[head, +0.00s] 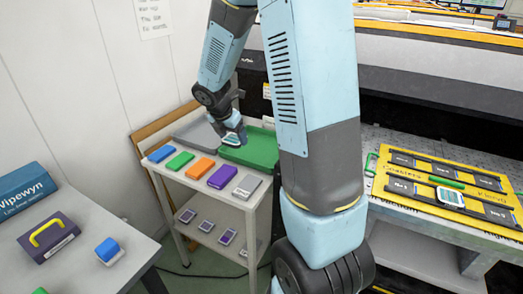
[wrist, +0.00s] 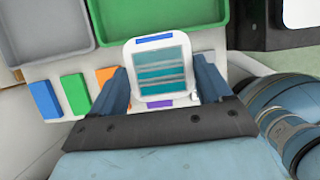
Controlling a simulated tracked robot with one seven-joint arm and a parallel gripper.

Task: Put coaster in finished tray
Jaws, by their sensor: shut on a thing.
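My gripper (head: 231,134) is shut on the coaster, a white-rimmed square with teal stripes and a blue bar, seen large in the wrist view (wrist: 162,72). The fingers grip it from both sides in the wrist view (wrist: 163,88). In the head view it is mostly hidden, small under my gripper. It is held above the cart, near the front edge of the green tray (head: 262,143). The green tray and the grey tray (head: 190,126) stand side by side at the back of the cart; both look empty. I cannot read which is the finished tray.
Blue, green, orange, purple and grey blocks (head: 222,177) line the cart's front. Several small devices sit on its lower shelf (head: 204,226). At right, a yellow board (head: 385,185) holds a similar striped white square (head: 450,196). A left table carries a purple box (head: 50,236).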

